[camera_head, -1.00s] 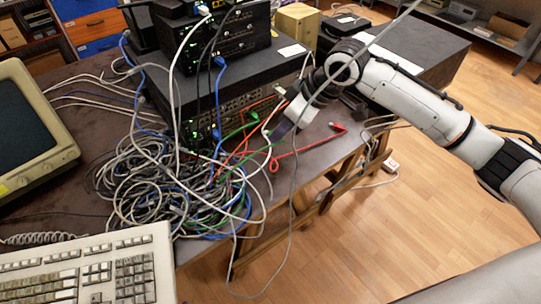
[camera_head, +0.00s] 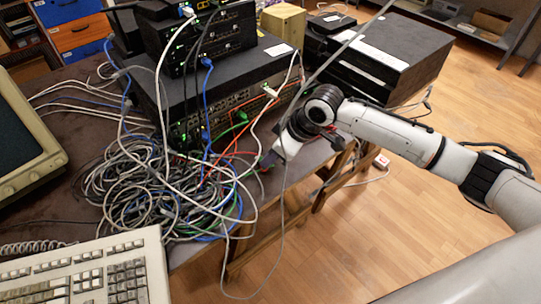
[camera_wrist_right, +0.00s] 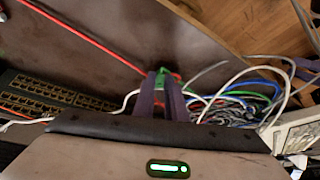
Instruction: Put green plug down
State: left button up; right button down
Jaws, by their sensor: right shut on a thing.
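My right gripper (camera_head: 268,160) is above the front edge of the dark table, just right of the cable pile (camera_head: 150,190). In the right wrist view its two purple-grey fingers (camera_wrist_right: 161,88) are closed on the green plug (camera_wrist_right: 162,75), which shows at their tips. The fingers hide part of the plug, and I cannot tell whether it touches the table. In the head view the held plug is too small to make out. A green connector (camera_head: 242,115) sits at the front of the switch (camera_head: 225,90). My left gripper is not in view.
A red cable (camera_wrist_right: 75,35) crosses the table near the held plug. A beige keyboard (camera_head: 85,270) and a monitor (camera_head: 30,130) are on the left. Black boxes (camera_head: 385,55) stand at the back right. A loose grey cable hangs over the front edge.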

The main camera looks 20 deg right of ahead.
jog(key=shift+f, duration=0.3)
jog(key=shift+f, duration=0.1)
jog(key=c, duration=1.8)
grip_release()
jog(key=shift+r, duration=0.3)
jog(key=v, duration=0.7)
jog(key=shift+r, duration=0.4)
jog(key=shift+s, duration=0.15)
